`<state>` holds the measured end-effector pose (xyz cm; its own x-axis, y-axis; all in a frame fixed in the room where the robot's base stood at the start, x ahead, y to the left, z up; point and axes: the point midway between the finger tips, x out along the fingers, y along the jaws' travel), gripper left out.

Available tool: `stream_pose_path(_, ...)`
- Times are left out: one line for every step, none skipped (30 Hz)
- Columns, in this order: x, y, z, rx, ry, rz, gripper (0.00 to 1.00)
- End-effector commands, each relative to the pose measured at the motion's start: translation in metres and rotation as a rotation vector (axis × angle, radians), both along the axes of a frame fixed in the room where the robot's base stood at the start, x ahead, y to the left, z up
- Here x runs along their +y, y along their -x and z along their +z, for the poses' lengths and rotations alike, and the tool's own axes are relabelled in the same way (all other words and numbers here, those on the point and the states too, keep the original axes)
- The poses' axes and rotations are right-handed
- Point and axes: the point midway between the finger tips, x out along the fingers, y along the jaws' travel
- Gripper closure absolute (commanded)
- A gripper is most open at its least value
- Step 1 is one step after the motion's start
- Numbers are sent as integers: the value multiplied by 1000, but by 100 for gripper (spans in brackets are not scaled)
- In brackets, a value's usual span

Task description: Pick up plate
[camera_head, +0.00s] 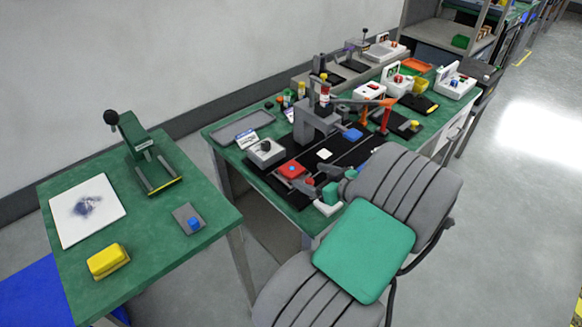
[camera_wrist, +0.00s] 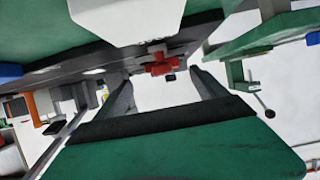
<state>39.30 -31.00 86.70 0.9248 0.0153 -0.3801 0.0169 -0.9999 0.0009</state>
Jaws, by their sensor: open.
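My gripper (camera_wrist: 161,76) shows in the wrist view as two grey fingers standing apart from a dark bar, open with nothing held between them. A red part (camera_wrist: 160,66) appears beyond the fingertips. In the head view I cannot make out the fingers clearly. Several flat pieces could be the plate. A small grey plate with a blue knob (camera_head: 187,220) lies on the left green table. A larger white board (camera_head: 70,225) with a dark smudge lies there too. A small white square (camera_head: 324,154) lies on the dark mat of the middle bench.
The left table (camera_head: 140,215) also holds a yellow block (camera_head: 108,261) and a green press (camera_head: 148,155). The middle bench is crowded with a grey stand (camera_head: 316,120), a red-topped fixture (camera_head: 291,170) and a grey tray (camera_head: 238,127). The floor at right is clear.

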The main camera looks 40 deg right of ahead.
Motion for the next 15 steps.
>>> stream_pose_path(4, -10, -2, 1, -2, 12, 18)
stream_pose_path(5, -15, -3, 1, -3, 14, 18)
stream_pose_path(6, -23, -5, 1, -3, 19, 18)
stream_pose_path(6, -29, -6, 1, -3, 19, 18)
stream_pose_path(6, -34, -8, 2, -2, 21, 18)
stream_pose_path(6, -41, -11, 1, -2, 21, 18)
stream_pose_path(6, -46, -14, 2, -2, 21, 18)
stream_pose_path(6, -49, -15, 2, -2, 20, 18)
stream_pose_path(5, -52, -17, 2, -2, 18, 18)
stream_pose_path(5, -54, -18, 2, -1, 16, 18)
stream_pose_path(5, -55, -18, 2, -2, 15, 18)
stream_pose_path(5, -55, -19, 2, -2, 14, 18)
stream_pose_path(4, -55, -19, 2, -1, 14, 18)
stream_pose_path(4, -54, -19, 2, -1, 14, 18)
stream_pose_path(4, -54, -19, 2, -1, 14, 18)
